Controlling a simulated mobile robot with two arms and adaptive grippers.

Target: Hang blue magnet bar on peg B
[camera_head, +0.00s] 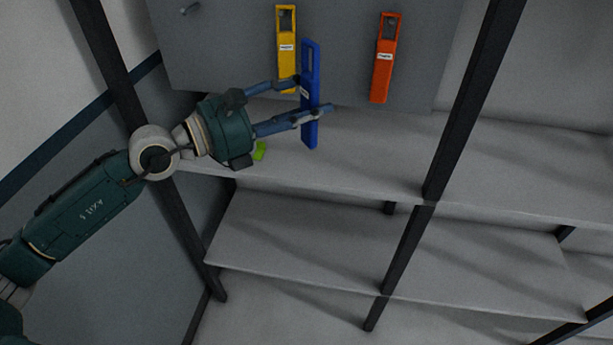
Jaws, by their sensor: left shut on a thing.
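The blue magnet bar (309,75) is upright, long and thin, with a small label and a slot near its top. My left gripper (314,98) comes in from the left and is shut on the bar around its middle. I cannot read any peg letter. My right gripper is not in view.
An orange bar (385,60) hangs on the panel to the right. A small green object (259,151) lies on the upper shelf (370,160) below my gripper. Dark shelf posts (465,110) stand at right and left. The lower shelf (330,245) is empty.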

